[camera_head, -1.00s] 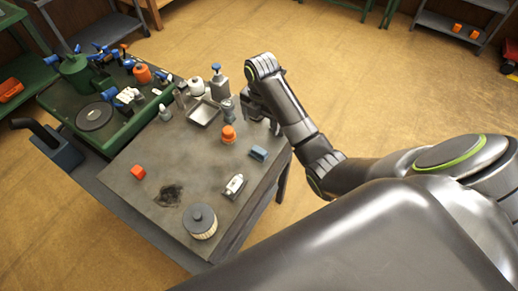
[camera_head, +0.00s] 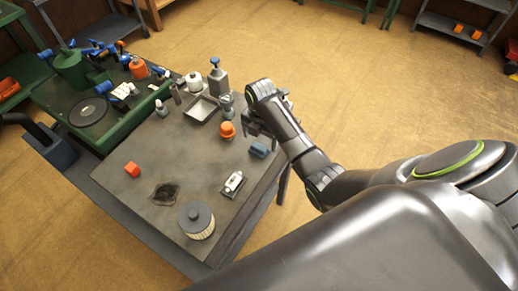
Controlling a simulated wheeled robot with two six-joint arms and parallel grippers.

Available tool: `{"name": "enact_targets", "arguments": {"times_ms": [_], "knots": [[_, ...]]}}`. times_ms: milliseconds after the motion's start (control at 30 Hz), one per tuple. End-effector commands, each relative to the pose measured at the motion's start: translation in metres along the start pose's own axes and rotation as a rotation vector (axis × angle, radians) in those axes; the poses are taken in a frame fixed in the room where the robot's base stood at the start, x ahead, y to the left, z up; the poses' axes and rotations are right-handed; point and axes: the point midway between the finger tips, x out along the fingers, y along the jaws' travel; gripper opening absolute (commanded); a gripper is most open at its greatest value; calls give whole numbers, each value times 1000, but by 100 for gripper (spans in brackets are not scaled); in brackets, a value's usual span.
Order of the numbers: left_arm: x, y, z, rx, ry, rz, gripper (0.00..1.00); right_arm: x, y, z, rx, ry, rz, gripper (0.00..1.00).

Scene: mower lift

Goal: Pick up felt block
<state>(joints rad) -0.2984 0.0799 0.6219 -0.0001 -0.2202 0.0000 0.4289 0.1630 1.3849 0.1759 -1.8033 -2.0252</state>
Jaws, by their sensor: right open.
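A small blue block (camera_head: 258,151) lies near the right edge of the grey workbench top (camera_head: 190,150); it may be the felt block, though its material is too small to tell. My left gripper is not in view.
A metal tray (camera_head: 201,109) and bottles stand behind. A white-and-dark part (camera_head: 233,184) and a round filter (camera_head: 196,221) are at the front.

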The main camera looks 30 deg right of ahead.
Motion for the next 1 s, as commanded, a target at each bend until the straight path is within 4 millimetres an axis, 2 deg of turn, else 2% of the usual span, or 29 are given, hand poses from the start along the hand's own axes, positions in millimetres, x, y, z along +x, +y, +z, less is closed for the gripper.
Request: {"name": "enact_targets", "arguments": {"times_ms": [167,533,867,1000], "knots": [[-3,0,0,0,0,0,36,8,1,0,1,1,-1,85],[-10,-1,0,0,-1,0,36,48,6,1,-1,1,-1,85],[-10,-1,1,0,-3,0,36,54,6,1,-1,-1,1,85],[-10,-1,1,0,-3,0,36,54,6,1,0,-1,0,68]]}}
